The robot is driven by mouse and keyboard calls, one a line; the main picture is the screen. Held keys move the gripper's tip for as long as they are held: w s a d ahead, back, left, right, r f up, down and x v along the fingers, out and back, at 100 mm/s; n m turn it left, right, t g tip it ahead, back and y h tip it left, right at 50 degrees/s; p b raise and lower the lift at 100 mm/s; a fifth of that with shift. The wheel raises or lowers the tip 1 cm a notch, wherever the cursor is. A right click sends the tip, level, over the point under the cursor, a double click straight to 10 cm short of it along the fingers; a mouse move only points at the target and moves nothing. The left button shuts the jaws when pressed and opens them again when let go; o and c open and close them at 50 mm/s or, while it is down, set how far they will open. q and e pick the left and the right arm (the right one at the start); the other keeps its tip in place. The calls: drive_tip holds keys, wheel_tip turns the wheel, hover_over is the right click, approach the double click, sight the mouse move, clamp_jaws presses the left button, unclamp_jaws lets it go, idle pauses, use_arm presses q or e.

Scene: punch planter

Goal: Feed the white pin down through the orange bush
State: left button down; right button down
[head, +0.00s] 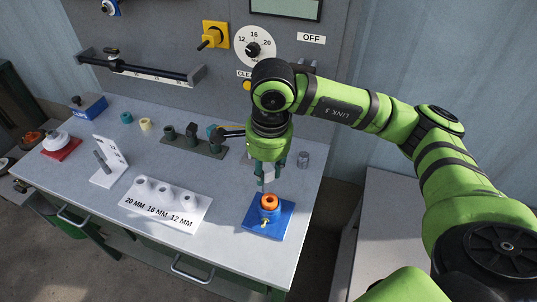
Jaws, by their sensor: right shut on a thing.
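The orange bush (269,200) sits in the top of a blue block (267,222) near the right front of the bench. My right gripper (266,180) points down just above the bush. It is shut on the white pin (269,175), of which only a small pale part shows between the fingers. The pin's lower end is close above the bush, and I cannot tell whether they touch. My left gripper is not in view.
A white stand marked 20, 16 and 12 mm (166,212) is left of the blue block. A grey cylinder (303,159) stands behind right. Dark holders (192,146) stand farther back. Bare bench (225,180) lies between.

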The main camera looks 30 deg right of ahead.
drive_tip(key=m, duration=0.2)
drive_tip(key=shift+w+d+r+m, duration=0.2)
drive_tip(key=shift+w+r+m, duration=0.05)
drive_tip(key=shift+m, duration=0.05)
drive_tip(key=m, duration=0.2)
drive_tip(key=d+m, duration=0.1)
drive_tip(key=m, duration=0.1)
drive_tip(key=shift+w+r+g, duration=0.2)
drive_tip(key=shift+g, duration=0.1)
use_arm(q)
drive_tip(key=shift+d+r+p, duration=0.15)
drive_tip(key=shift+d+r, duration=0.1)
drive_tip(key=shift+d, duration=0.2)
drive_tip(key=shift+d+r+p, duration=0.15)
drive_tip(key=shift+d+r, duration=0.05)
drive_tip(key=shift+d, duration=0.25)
use_arm(e)
drive_tip(key=m, duration=0.3)
drive_tip(key=shift+w+d+r, duration=0.1)
drive_tip(key=shift+w+r, duration=0.05)
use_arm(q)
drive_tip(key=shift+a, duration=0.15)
